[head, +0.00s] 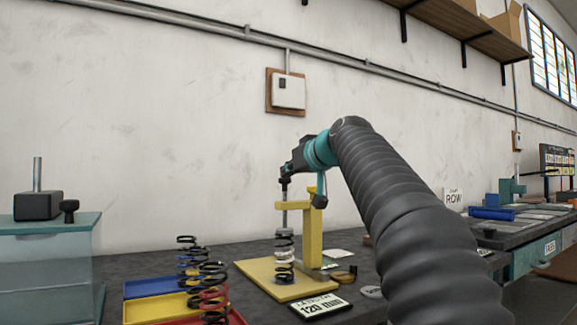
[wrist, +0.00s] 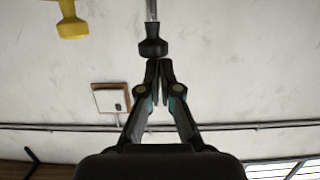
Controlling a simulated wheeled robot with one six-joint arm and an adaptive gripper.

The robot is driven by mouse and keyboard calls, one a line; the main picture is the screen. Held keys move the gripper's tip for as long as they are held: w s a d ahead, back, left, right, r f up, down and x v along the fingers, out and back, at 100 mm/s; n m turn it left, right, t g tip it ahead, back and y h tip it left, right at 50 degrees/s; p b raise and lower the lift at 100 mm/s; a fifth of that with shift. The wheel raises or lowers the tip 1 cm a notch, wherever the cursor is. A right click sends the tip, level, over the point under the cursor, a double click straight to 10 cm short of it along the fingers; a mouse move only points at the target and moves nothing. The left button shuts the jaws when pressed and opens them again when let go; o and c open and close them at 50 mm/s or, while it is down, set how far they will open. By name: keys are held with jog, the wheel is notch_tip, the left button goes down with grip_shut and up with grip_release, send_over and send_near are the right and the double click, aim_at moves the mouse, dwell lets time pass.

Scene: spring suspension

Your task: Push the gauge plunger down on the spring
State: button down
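The gauge stand has a yellow base (head: 262,280), a yellow post (head: 313,238) and a short arm at its top. A grey plunger rod (head: 284,218) passes down through that arm, with a dark knob on top. A black coil spring (head: 284,270) stands upright on the base under the rod. My gripper (head: 285,176) is at the plunger's top. In the wrist view my gripper's fingers (wrist: 160,68) are together and look empty, with their tips right at the dark plunger knob (wrist: 152,46). Whether they touch it I cannot tell.
A sign reading 120 mm (head: 320,307) lies in front of the stand. Blue (head: 150,288), yellow (head: 155,308) and red trays with dark springs (head: 212,285) are at left. A teal glass-like case (head: 50,265) stands further left. A yellow part (wrist: 70,25) shows in the wrist view.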

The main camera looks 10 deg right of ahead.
jog(key=s+d+r, duration=0.3)
jog(key=s+r, duration=0.3)
jog(key=s, duration=0.3)
jog(key=shift+s+t, duration=0.25)
jog(key=shift+t, duration=0.05)
jog(key=shift+r, duration=0.15)
dwell(0.6)
jog(key=s+a+f+m+g+h, duration=0.1)
jog(key=s+f+g, duration=0.2)
jog(key=s+f, duration=0.6)
jog(key=s+a+f+m+g+h, duration=0.1)
jog(key=s+f, duration=0.9)
jog(key=f, duration=1.5)
jog(key=s+a+f+m+g+h, duration=0.1)
jog(key=s+f+g, duration=0.4)
jog(key=s+f, duration=0.5)
notch_tip(320, 180, down, 8)
jog(key=shift+m+g+h, duration=0.3)
jog(key=shift+h, duration=0.6)
